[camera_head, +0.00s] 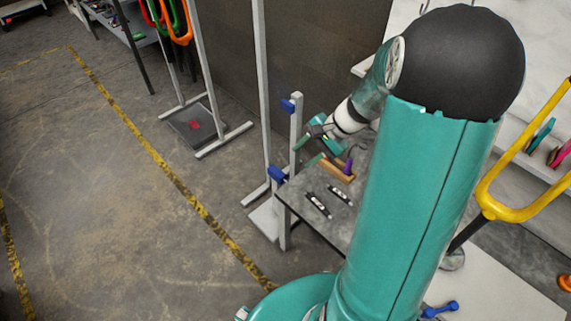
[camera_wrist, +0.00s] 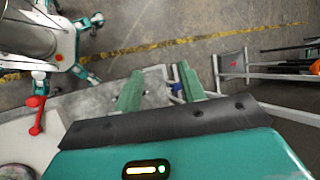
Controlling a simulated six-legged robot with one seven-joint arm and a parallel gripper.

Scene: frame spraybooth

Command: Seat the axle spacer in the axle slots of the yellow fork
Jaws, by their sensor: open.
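The yellow fork (camera_head: 515,213) stands at the right of the head view, its two prongs reaching up and right from a dark stem. A blue dumbbell-shaped piece (camera_head: 440,309) lies on the white table below it. A red dumbbell-shaped piece (camera_wrist: 37,115) shows at the left of the wrist view. I cannot tell which of these is the axle spacer. My gripper (camera_head: 320,138) is over the grey bench, well away from the fork. In the wrist view my gripper (camera_wrist: 159,86) has its green fingers wide apart with nothing between them. The fork is not seen in the wrist view.
The grey bench (camera_head: 300,190) holds a wooden block (camera_head: 337,170) with coloured pegs and two black tools (camera_head: 318,205). A grey upright with blue clamps (camera_head: 287,106) stands at the bench's left. My arm hides much of the tables. The floor at left is clear.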

